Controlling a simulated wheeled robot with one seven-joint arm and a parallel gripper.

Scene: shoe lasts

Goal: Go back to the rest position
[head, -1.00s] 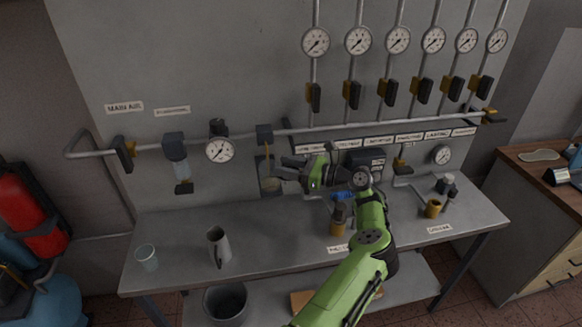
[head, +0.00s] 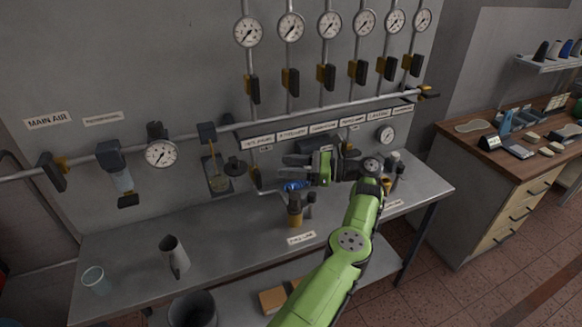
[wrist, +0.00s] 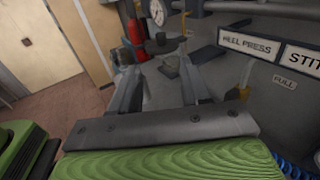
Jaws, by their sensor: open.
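My gripper (wrist: 155,92) is open in the wrist view, its two grey fingers apart with nothing held between them. In the head view my green arm reaches up from the bottom over the grey bench (head: 235,229), and the gripper end (head: 292,164) is in front of the row of labels on the wall panel, above the bench top. The gripper points left in the head view. Its fingertips are small and dark there against the panel.
A grey jug (head: 174,256) and a clear cup (head: 96,281) stand on the bench's left part. A brown-and-black fitting (head: 295,211) stands below the gripper. Gauges and valves line the wall pipe (head: 285,124). A wooden-topped cabinet (head: 480,150) stands right, with open floor before it.

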